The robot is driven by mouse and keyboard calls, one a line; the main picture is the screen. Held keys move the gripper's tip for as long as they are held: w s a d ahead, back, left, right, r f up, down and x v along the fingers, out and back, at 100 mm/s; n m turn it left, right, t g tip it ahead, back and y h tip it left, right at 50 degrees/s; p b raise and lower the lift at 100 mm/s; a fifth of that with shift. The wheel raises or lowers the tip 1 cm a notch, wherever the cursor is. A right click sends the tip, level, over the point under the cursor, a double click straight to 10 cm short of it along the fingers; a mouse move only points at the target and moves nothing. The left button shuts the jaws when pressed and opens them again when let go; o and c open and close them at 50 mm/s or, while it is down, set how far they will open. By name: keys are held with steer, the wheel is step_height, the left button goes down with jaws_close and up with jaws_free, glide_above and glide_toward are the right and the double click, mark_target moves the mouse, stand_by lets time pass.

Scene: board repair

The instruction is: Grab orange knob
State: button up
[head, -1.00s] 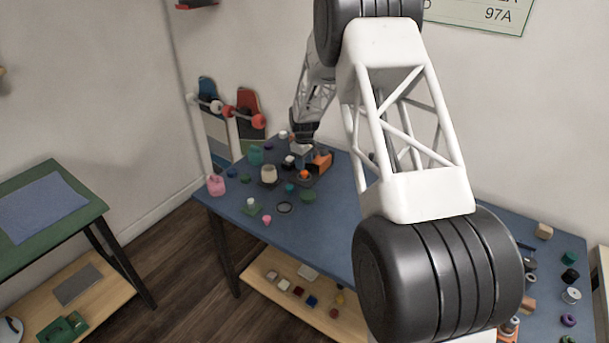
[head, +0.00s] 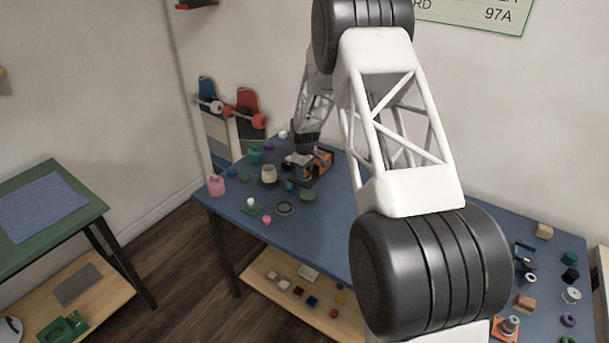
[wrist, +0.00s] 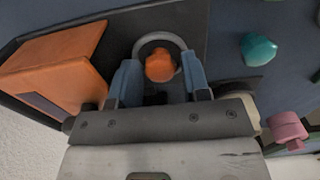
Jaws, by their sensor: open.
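The orange knob (wrist: 160,66) shows in the wrist view, rounded, in front of a grey ring (wrist: 152,38) on a dark tray (wrist: 120,30). My gripper (wrist: 160,70) is open, with one blue-grey finger on each side of the knob. The knob appears between the fingertips; I cannot tell whether either finger touches it. In the head view my gripper (head: 298,160) is low over the tray at the back left of the blue table and hides the knob.
An orange angled block (wrist: 58,65) stands close to the left finger in the wrist view. A teal knob (wrist: 258,49) and a pink piece (wrist: 287,128) lie to the right. In the head view a cream jar (head: 268,174) and a green disc (head: 307,194) are near.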

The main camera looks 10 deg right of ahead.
steer(key=c, duration=0.7)
steer(key=shift+o, duration=0.2)
steer(key=shift+r, duration=0.1)
steer(key=shift+r, duration=0.8)
step_height(320, 180, up, 2)
steer(key=shift+s, duration=0.1)
steer(key=s, duration=1)
steer(key=s+r, duration=0.1)
steer(key=s, duration=0.4)
steer(key=shift+s+a+r, duration=0.1)
steer(key=shift+s, duration=0.3)
